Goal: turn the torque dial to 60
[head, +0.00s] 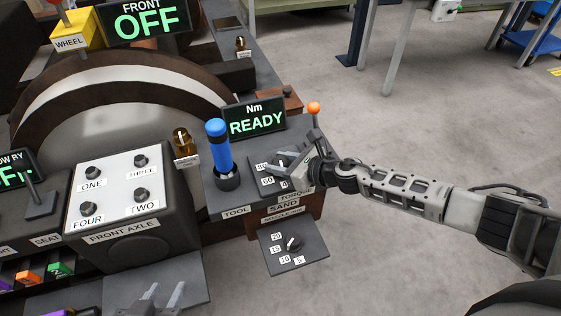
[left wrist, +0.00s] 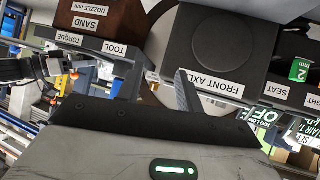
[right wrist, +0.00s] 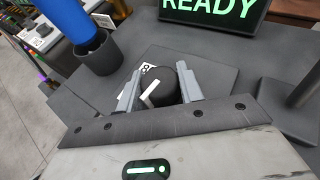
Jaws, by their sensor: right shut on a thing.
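The torque dial (right wrist: 166,88) is a black round knob with a white pointer line, on a dark panel by the TORQUE label (head: 293,194). In the right wrist view its pointer lies slanted, with a partly hidden number label (right wrist: 147,70) behind it. In the head view two number labels (head: 267,181) show left of the dial; I cannot tell which one the pointer meets. My right gripper (right wrist: 160,88) is shut on the dial, one finger on each side; it also shows in the head view (head: 287,164). My left gripper (head: 164,294) is open and empty at the bottom.
A display (head: 254,118) reading READY stands behind the dial. A blue-handled tool (head: 219,146) stands upright in a holder left of it. An orange-knobbed lever (head: 314,109) is close behind my right gripper. The nozzle dial (head: 294,244) sits lower in front. The FRONT AXLE box (head: 117,190) is left.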

